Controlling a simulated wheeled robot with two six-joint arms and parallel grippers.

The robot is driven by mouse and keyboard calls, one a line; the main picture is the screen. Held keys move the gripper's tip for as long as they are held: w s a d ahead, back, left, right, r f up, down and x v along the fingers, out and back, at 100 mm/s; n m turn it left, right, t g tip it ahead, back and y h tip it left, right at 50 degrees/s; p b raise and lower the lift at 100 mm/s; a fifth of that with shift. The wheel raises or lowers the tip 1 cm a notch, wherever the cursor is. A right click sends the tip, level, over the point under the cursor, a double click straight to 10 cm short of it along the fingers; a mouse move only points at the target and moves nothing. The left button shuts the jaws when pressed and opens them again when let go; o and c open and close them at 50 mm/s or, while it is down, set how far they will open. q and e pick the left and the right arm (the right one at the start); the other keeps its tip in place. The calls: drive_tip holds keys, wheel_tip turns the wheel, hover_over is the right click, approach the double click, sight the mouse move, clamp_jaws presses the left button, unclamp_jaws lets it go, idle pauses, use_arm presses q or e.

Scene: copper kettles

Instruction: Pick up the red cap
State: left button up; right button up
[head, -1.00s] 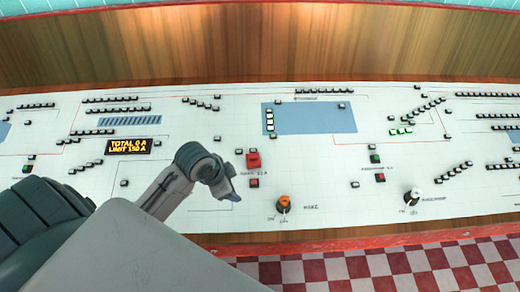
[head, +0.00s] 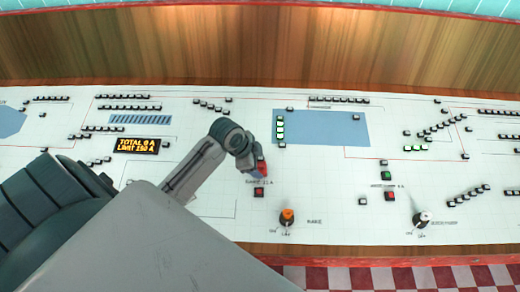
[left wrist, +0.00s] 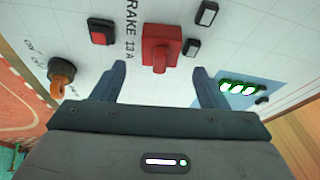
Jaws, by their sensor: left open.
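The red cap (left wrist: 161,46) is a blocky red piece on the white panel, beside the printed word "BRAKE". In the head view the red cap (head: 262,167) shows only in part, behind my left gripper (head: 256,170). In the left wrist view my left gripper (left wrist: 160,78) is open, with one finger on each side of the cap's near end. The cap lies between and just beyond the fingertips. I cannot tell whether either finger touches it. My right gripper is in neither view.
A small red button (head: 259,192) sits just in front of the cap. An orange-topped knob (head: 287,216) and a white-topped knob (head: 422,219) stand near the panel's front edge. A display (head: 137,145) reads amber text. A wooden backboard (head: 300,50) rises behind.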

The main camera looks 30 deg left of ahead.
sight(260, 165)
use_arm(q)
drive_tip(key=p+x, duration=0.1)
drive_tip(key=x, duration=0.2)
drive_tip(key=shift+s, duration=0.1)
drive_tip(key=shift+f, duration=0.25)
drive_tip(key=shift+c, duration=0.9)
drive_tip(key=c, duration=0.9)
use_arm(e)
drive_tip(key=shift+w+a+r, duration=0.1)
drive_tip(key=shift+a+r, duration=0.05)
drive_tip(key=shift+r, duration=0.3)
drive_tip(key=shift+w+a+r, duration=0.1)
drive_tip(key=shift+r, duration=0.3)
